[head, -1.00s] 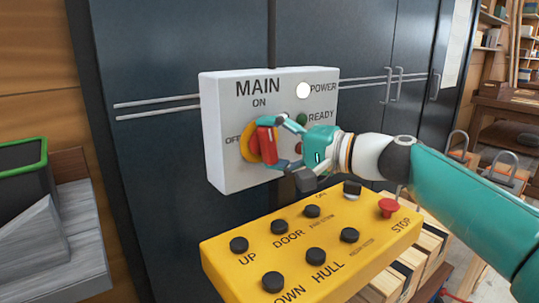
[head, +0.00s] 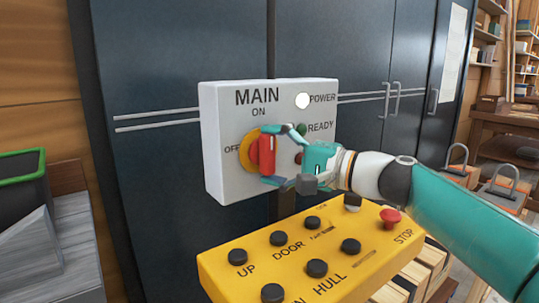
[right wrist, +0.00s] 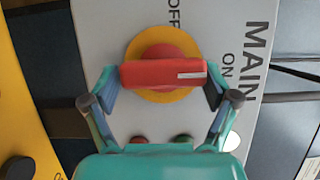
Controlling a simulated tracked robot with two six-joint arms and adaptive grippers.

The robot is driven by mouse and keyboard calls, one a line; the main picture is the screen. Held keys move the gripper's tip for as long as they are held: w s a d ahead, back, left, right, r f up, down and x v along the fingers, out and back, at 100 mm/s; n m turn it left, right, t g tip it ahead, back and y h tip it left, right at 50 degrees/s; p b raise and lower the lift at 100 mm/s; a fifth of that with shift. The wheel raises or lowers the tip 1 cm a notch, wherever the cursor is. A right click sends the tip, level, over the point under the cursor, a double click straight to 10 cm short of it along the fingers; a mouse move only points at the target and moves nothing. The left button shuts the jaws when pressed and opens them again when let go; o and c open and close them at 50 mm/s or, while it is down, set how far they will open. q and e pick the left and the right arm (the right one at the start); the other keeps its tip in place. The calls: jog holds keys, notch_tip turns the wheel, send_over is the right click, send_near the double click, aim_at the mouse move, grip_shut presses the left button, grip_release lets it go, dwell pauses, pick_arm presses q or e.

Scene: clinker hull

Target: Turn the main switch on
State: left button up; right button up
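The main switch is a red handle (head: 267,156) on a yellow disc (head: 247,151), mounted on the white MAIN panel (head: 220,110). The handle stands upright; in the right wrist view its white mark (right wrist: 190,75) is at the end towards ON. My right gripper (head: 275,155) has one finger at the handle's top end and one at its bottom end, closed against both. My left gripper is out of view.
A yellow control box (head: 330,262) with black buttons and a red STOP button (head: 390,218) sits below the panel. Dark cabinet doors (head: 170,60) with bar handles stand behind. A green-rimmed dark bin (head: 20,195) is at left.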

jog(key=shift+o, duration=0.8)
jog(key=shift+d+f, duration=0.1)
jog(key=shift+f, duration=0.05)
jog(key=shift+s+d+r, duration=0.1)
jog(key=shift+d+r, duration=0.1)
jog(key=shift+d, duration=0.05)
jog(key=v, duration=1.1)
jog(key=shift+d+f, duration=0.2)
